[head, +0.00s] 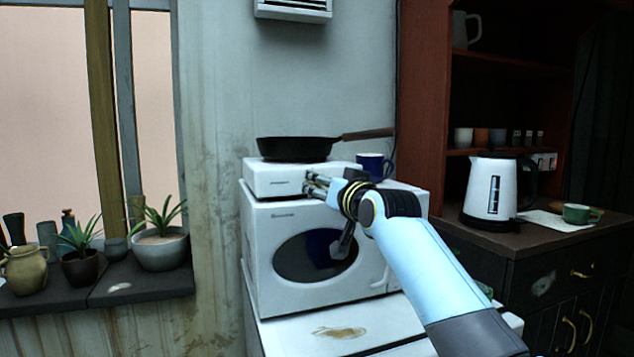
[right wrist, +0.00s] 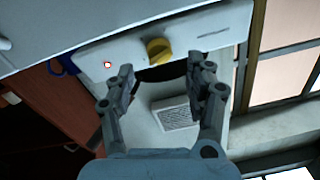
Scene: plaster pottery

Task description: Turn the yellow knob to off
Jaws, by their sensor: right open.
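The yellow knob (right wrist: 158,50) sits on the white front panel of a small hot plate (head: 268,180). In the right wrist view it is just beyond my fingertips, roughly between them. A red indicator light (right wrist: 107,65) glows on the same panel. My right gripper (head: 316,184) is open and empty in front of the panel. Its spread fingers also show in the right wrist view (right wrist: 166,82), apart from the knob. In the head view the gripper hides the knob. My left gripper is in neither view.
A black frying pan (head: 294,149) rests on the hot plate, its handle pointing right. A blue mug (head: 376,166) stands close by on the right. The hot plate sits on a white microwave (head: 283,222). A kettle (head: 488,188) stands on the right-hand cabinet.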

